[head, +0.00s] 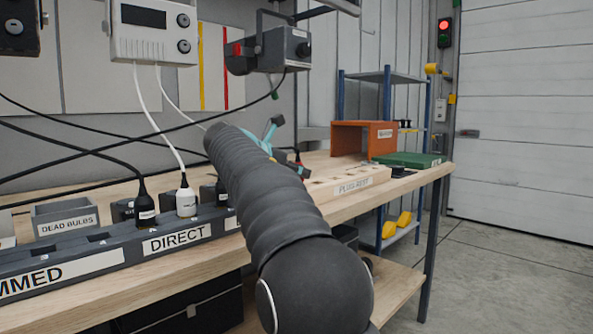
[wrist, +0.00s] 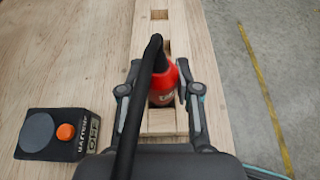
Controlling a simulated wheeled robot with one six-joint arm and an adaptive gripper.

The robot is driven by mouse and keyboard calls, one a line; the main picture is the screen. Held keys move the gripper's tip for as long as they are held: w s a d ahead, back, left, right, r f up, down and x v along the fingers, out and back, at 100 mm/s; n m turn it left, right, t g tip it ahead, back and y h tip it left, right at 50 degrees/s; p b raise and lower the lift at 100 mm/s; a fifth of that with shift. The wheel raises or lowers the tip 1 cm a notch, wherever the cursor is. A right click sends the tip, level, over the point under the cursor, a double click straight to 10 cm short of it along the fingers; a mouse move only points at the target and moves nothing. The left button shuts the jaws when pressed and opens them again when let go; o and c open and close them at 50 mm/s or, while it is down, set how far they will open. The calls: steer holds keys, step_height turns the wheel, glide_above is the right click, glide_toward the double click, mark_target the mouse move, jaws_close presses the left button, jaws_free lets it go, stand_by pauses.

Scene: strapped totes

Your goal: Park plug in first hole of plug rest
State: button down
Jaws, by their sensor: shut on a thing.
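A red plug (wrist: 162,86) with a thick black cable is between the two fingers of my gripper (wrist: 160,80), which is shut on it. The plug is over the plug rest (wrist: 158,122), a pale wooden block with square holes. Two holes show beyond the plug, and part of a recess shows around it. I cannot tell whether its tip is inside a hole. In the head view the plug rest (head: 352,186) lies along the bench's front edge, and my arm hides most of the gripper and plug.
A black box (wrist: 60,132) with an orange button stands left of the rest. An orange open box (head: 362,138) and green case (head: 408,160) sit at the bench's far end. A labelled power strip (head: 110,255) holds black and white plugs at left. Cables hang across the bench.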

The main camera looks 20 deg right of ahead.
steer(key=shift+f, duration=0.45)
steer(key=c, duration=0.7)
jaws_free()
steer(key=shift+r, duration=4.95)
